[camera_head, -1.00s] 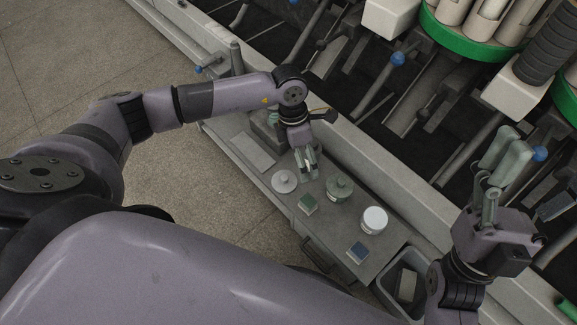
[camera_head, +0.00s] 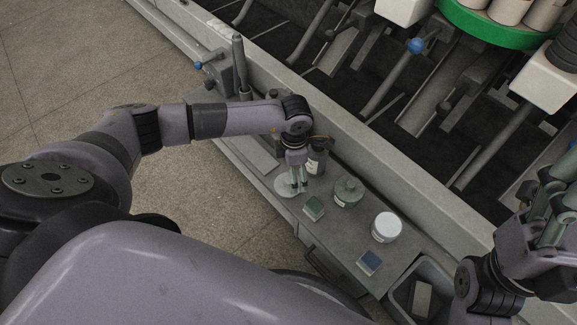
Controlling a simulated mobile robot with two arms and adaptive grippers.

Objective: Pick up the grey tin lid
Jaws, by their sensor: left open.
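The grey tin lid (camera_head: 284,189) is a flat round disc on the narrow grey bench, in the middle of the head view. My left gripper (camera_head: 298,188) points down over the right part of the lid and hides some of it. Its fingers are open; whether they touch the lid cannot be told. My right gripper (camera_head: 553,205) is at the right edge, fingers pointing up, away from the lid and partly cut off by the frame.
A grey bin (camera_head: 398,302) is at lower right.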

